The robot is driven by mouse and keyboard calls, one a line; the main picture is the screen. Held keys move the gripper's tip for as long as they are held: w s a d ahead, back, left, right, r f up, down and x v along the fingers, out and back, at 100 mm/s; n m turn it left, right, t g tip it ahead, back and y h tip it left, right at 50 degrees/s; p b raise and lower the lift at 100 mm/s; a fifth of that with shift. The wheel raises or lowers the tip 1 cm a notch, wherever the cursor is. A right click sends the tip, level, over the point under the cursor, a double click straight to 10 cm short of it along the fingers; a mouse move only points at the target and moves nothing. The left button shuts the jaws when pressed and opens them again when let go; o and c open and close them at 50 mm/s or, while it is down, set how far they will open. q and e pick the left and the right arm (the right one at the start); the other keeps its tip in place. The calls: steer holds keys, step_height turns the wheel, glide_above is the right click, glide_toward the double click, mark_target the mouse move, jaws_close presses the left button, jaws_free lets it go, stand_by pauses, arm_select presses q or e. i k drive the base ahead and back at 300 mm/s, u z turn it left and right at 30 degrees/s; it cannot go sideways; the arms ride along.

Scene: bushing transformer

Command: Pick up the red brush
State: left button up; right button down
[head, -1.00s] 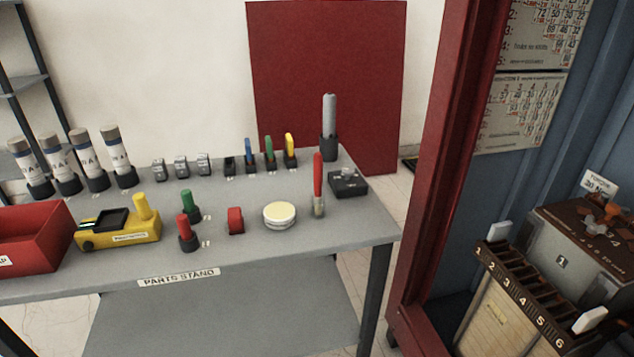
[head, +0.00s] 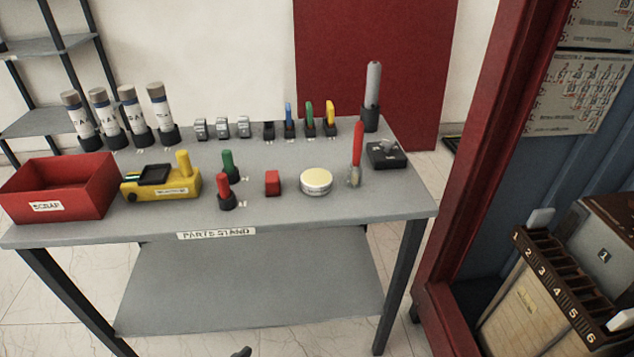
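The red brush (head: 357,146) stands upright near the right end of the grey parts stand table (head: 290,212) in the head view. It has a long red handle on top and a short greyish head at the bottom. It stands between a round pale-topped tin (head: 316,182) and a black box (head: 387,155). Nothing touches or covers it from above.
A red scrap bin (head: 60,190), a yellow device (head: 160,185), red and green pegs and a red block (head: 272,183) share the table. A grey rod in a black holder (head: 371,95) stands behind the brush. A red cabinet frame (head: 470,150) rises at right.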

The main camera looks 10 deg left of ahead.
mark_target(359, 125)
steer(key=u, duration=1.3)
steer(key=i, duration=0.6)
steer(key=z, duration=2.35)
